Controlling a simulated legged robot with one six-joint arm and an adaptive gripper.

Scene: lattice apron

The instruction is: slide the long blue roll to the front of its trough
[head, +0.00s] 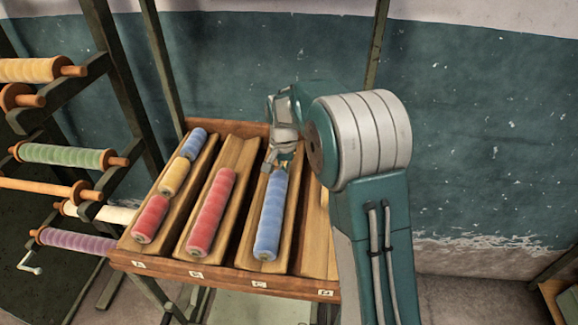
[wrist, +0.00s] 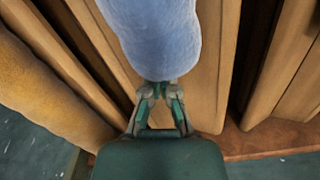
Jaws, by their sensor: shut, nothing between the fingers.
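The long blue roll (head: 271,216) lies lengthwise in the trough (head: 248,230) above the card marked C. Its front end is close to the front board, and I cannot tell whether they touch. My gripper (head: 281,163) is at the roll's back end, with its fingers shut and nothing between them. In the wrist view the fingertips (wrist: 161,88) are right at the end of the blue roll (wrist: 150,32), touching or nearly so. My arm hides much of the trough to the right.
Troughs to the left hold a long red roll (head: 211,210) and a column of short blue (head: 194,145), yellow (head: 174,177) and red (head: 150,219) rolls. A yellow roll (wrist: 45,95) lies in the neighbouring trough. A rack with coloured rolls (head: 70,156) stands at far left.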

